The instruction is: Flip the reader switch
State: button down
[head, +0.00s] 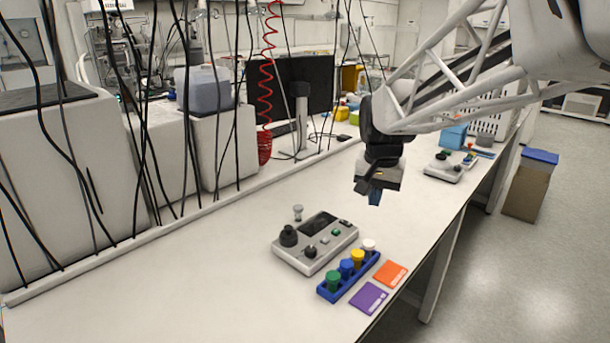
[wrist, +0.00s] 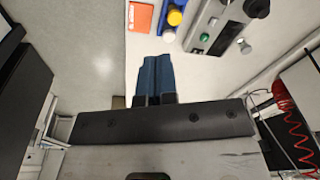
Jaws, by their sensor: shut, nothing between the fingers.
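The reader is probably the grey box (head: 315,243) with a dark screen, black knobs and a green button, lying on the bench. The box also shows, cut off, at the top right of the wrist view (wrist: 196,37). My gripper (head: 375,199) is shut and empty, in the air above the bench, right of and beyond the box. Its blue fingers (wrist: 154,60) are pressed together in the wrist view, touching nothing.
A blue rack (head: 346,288) with several coloured caps stands in front of the box, beside an orange card (head: 391,274) and a purple card (head: 369,297). A second device (head: 447,170) stands farther back. Black cables hang at left.

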jog(key=w+f+m, duration=0.2)
jog(key=w+f, duration=0.2)
jog(key=w, duration=1.1)
jog(key=m+g, duration=0.1)
jog(key=m, duration=0.2)
send_over(343, 221)
notch_tip(343, 221, down, 7)
jog(key=shift+r, duration=0.2)
jog(key=shift+f, duration=0.15)
notch_tip(343, 221, down, 14)
jog(key=shift+r, duration=0.1)
jog(key=shift+a+g, duration=0.1)
jog(key=shift+g, duration=0.2)
